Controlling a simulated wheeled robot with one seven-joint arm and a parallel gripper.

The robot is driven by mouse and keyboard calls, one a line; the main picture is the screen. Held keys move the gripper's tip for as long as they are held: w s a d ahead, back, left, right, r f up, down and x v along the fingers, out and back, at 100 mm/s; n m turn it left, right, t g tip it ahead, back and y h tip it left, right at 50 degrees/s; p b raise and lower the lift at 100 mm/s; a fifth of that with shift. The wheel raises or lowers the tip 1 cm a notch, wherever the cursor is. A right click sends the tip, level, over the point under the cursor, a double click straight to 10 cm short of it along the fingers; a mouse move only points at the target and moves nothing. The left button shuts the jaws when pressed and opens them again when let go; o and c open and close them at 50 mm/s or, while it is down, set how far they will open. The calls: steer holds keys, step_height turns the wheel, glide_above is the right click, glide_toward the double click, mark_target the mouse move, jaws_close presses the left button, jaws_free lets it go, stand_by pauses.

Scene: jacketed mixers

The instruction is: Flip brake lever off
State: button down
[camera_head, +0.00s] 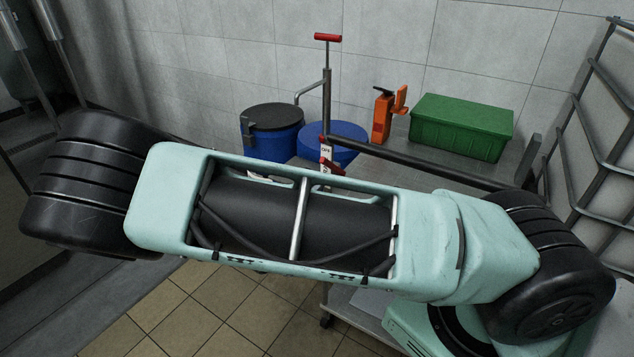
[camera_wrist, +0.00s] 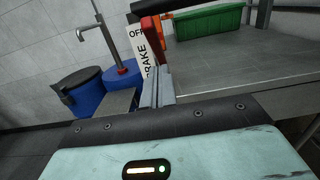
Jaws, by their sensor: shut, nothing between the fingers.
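A white plate lettered OFF and BRAKE (camera_wrist: 139,44) stands upright in the wrist view, with OFF at its top. My arm hides the gripper there.
A pump with a red handle (camera_head: 328,38) rises behind the plate. Blue drums (camera_head: 269,140) stand at the wall. An orange bottle (camera_head: 383,118) and a green crate (camera_head: 461,126) are on the metal table (camera_head: 525,150). A wire rack (camera_head: 590,110) stands at right.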

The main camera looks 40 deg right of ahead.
steer(key=f+b+v, duration=0.1)
steer(key=v, duration=1)
steer(key=shift+a, duration=0.2)
steer(key=shift+f, duration=0.1)
